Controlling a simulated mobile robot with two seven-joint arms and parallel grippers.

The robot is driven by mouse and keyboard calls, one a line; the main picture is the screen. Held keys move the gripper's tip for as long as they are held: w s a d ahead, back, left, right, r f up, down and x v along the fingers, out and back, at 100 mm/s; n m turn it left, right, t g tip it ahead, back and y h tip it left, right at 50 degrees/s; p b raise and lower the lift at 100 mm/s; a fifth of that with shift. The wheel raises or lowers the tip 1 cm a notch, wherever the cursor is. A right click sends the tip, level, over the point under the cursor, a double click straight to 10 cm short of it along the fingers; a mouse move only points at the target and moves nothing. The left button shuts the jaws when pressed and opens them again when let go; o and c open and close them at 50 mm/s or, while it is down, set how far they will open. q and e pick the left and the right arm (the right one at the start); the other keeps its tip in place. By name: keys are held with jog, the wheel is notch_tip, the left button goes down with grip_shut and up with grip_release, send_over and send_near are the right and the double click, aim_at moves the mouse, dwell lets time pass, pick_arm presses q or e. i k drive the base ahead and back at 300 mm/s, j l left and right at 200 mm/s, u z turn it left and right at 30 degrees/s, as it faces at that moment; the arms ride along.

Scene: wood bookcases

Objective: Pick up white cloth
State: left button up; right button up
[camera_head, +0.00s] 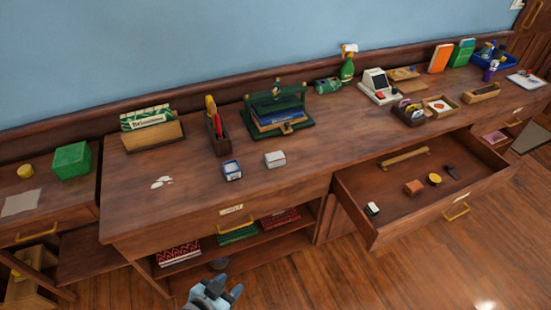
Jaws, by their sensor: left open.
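A flat, pale, roughly square piece (20,203) lies on the lower side table at the far left; it looks like the cloth, though it could be paper. A small irregular white patch (161,182) lies on the desk top; I cannot tell if it is cloth or a spill. My left gripper (228,292) is at the bottom edge of the view, low in front of the desk. It is open with nothing between its fingers, well apart from both pale things. My right gripper is out of view.
A green box (71,160) and a yellow round item (25,171) stand near the pale piece. The wooden desk (200,195) has small boxes, a pen holder (217,135) and a spray bottle (347,68). An open drawer (410,215) juts out at the right.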

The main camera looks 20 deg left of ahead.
aim_at(273, 160)
jog(key=u, duration=1)
jog(key=i+j, duration=0.15)
jog(key=j, duration=0.15)
jog(key=i+j+z, duration=0.1)
jog(key=i+j, duration=0.25)
jog(key=j, duration=0.3)
jog(key=i+j+z, duration=0.1)
jog(key=j, duration=0.2)
jog(key=i+j, duration=0.2)
jog(key=j, duration=0.15)
jog(key=i+j, duration=0.1)
jog(key=j, duration=0.25)
jog(key=i+z, duration=0.05)
